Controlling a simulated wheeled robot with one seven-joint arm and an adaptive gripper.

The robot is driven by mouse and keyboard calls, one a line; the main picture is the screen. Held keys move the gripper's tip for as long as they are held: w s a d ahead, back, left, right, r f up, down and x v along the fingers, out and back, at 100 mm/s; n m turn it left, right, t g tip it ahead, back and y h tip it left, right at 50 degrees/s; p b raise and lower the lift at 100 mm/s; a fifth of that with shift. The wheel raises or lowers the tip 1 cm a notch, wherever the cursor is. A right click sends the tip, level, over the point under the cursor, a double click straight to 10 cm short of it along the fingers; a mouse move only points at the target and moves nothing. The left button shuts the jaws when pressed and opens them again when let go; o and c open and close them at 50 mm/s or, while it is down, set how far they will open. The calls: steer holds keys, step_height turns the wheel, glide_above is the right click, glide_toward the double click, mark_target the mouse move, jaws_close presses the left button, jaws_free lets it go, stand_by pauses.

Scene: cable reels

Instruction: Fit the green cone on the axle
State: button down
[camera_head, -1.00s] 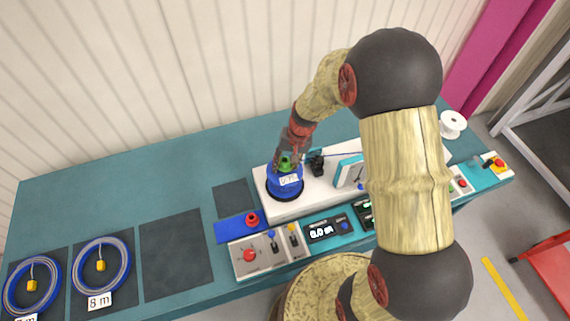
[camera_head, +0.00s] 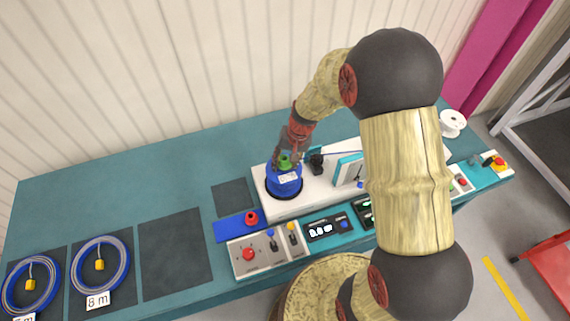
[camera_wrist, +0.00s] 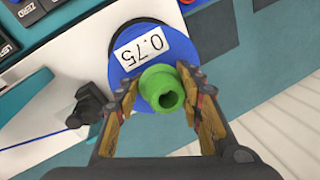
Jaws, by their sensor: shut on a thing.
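The green cone (camera_wrist: 158,85) is between the two fingers of my gripper (camera_wrist: 160,95) in the wrist view, its hollow round end facing the camera. My gripper is shut on it. Behind the cone is a blue reel (camera_wrist: 133,48) with a white label reading 0.75. In the head view the green cone (camera_head: 284,161) sits at the top of the blue reel (camera_head: 284,183), with my gripper (camera_head: 287,156) over it. The axle is hidden by the cone and reel, so I cannot tell how far the cone is on it.
The reel stands on the left part of a white machine (camera_head: 262,208). A black part (camera_head: 317,161) stands just right of it. A red cone (camera_head: 251,217) sits on a blue mat (camera_head: 228,230). Blue cable coils (camera_head: 100,265) lie at left. The back left table is clear.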

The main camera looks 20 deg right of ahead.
steer(key=shift+s+a+f, duration=0.1)
steer(key=shift+s+f, duration=0.35)
steer(key=shift+f, duration=0.3)
steer(key=c, duration=1.4)
jaws_free()
steer(key=shift+w+f, duration=0.1)
steer(key=shift+w, duration=0.1)
steer(key=o, duration=0.3)
steer(key=shift+o, duration=0.5)
steer(key=shift+w+r, duration=0.15)
steer(key=shift+r, duration=0.1)
steer(key=shift+o, duration=0.4)
steer(key=o, duration=0.3)
steer(key=shift+w+r, duration=0.1)
steer(key=shift+o, duration=0.2)
